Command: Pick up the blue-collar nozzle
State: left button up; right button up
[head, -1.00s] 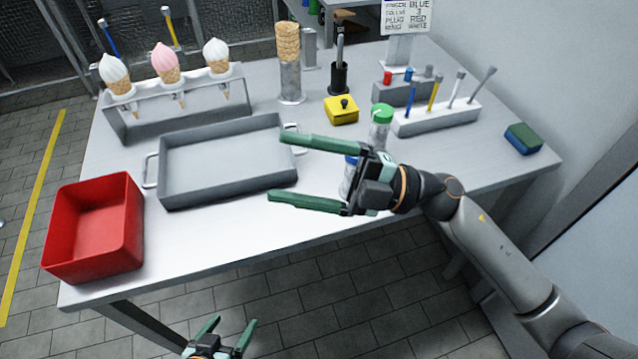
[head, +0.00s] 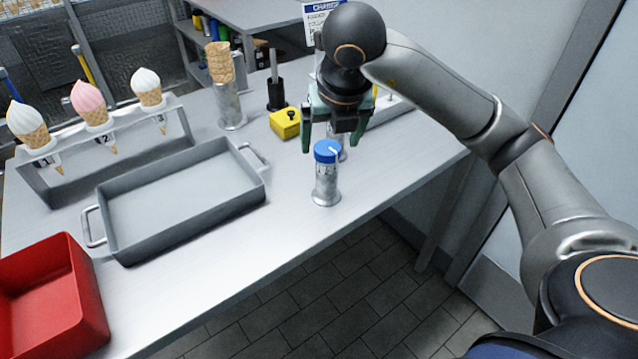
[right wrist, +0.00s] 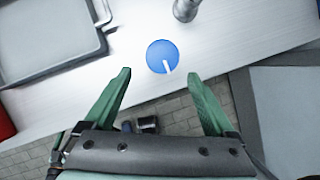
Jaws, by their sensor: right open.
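The blue-collar nozzle (head: 327,152) shows as a round blue top with a small white spout, set on an upright clear or metallic cylinder (head: 326,186) near the table's front edge. In the right wrist view the blue top (right wrist: 160,53) lies just beyond the fingertips, roughly centred between them. My right gripper (head: 331,138) points downward with its green fingers apart and empty, close above or behind the blue top; the exact gap is unclear. Its open fingers also show in the right wrist view (right wrist: 160,73). My left gripper is out of view.
A second cylinder (right wrist: 185,9) stands behind the blue one, partly hidden by my right gripper in the head view. A yellow block (head: 285,124), a cone holder (head: 231,108) and a grey tray (head: 250,190) stand to the left. A red bin (head: 85,290) is farther left.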

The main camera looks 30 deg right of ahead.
aim_at(328, 153)
jog(key=x, duration=0.5)
jog(key=shift+f+b, duration=0.1)
jog(key=shift+b, duration=0.2)
jog(key=shift+s+x, duration=0.2)
jog(key=shift+x, duration=2.45)
jog(key=shift+c, duration=0.4)
grip_shut()
